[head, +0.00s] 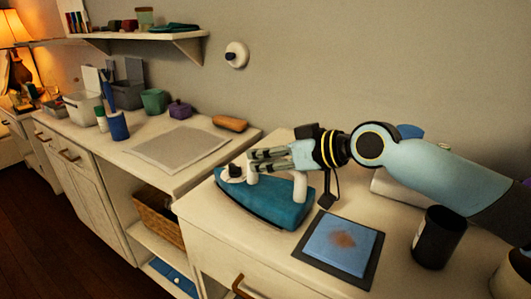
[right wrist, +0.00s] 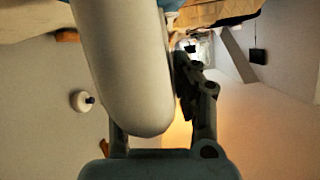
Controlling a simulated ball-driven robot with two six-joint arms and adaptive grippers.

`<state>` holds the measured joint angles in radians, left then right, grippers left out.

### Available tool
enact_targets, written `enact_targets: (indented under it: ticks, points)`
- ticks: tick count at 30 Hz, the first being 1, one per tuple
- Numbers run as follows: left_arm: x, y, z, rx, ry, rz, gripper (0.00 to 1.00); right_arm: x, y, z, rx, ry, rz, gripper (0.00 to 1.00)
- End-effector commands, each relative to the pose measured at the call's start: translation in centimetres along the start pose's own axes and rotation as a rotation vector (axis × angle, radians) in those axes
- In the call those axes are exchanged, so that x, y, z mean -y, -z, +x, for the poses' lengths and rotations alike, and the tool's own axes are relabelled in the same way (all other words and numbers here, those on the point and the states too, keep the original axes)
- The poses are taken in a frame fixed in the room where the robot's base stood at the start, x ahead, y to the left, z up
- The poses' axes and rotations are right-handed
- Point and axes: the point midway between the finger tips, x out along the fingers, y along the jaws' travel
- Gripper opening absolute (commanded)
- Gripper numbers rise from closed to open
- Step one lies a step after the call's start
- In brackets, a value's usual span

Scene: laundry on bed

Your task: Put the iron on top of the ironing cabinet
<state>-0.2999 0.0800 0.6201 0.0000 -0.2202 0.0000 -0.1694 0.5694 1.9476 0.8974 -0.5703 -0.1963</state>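The iron (head: 262,204) has a teal body and a white handle. It is at the left edge of the near white cabinet top (head: 225,234); I cannot tell if it rests there or is just above it. My right gripper (head: 270,158) lies across the handle, its fingers pointing left. In the right wrist view the white handle (right wrist: 120,65) fills the space between the fingers. One dark finger (right wrist: 188,85) lies against its side; the handle hides most of the other. My left gripper is not in view. Neither cabinet is labelled as the ironing cabinet.
A lower white cabinet with a grey mat (head: 178,149) adjoins on the left, with an orange-brown object (head: 230,123) and several containers behind. A stained blue pad (head: 343,245) and a black cup (head: 438,237) stand right of the iron. A wall shelf (head: 140,32) hangs above.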

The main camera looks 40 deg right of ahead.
Motion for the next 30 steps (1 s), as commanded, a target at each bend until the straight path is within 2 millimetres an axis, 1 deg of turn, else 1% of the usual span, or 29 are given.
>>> enact_targets:
  ticks: [1,4,11,14,17,20,24,27,30]
  points:
    - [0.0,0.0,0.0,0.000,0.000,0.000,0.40,0.0,0.0,0.0,-0.001,-0.001,0.000,0.35]
    - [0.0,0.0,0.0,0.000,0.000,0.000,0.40,0.0,0.1,0.0,-0.001,-0.001,0.000,0.48]
    - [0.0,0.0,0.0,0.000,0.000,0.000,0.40,0.0,0.1,0.0,-0.001,-0.001,-0.001,0.48]
    - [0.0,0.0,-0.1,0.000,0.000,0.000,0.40,-0.1,0.1,-0.4,-0.001,-0.002,-0.001,0.48]
    - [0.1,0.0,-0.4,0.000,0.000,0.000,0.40,-0.1,0.0,-1.5,0.002,-0.003,-0.005,0.48]
    - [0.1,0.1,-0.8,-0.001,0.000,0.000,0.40,0.0,0.1,-3.3,0.005,0.001,-0.008,0.48]
    - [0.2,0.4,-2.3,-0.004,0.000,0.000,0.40,0.1,0.2,-6.6,0.008,0.003,-0.009,0.48]
    - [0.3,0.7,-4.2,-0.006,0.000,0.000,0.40,0.1,0.5,-8.8,0.008,-0.002,-0.005,0.48]
    - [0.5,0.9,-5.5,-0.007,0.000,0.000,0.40,0.1,0.5,-10.3,0.003,-0.001,-0.001,0.48]
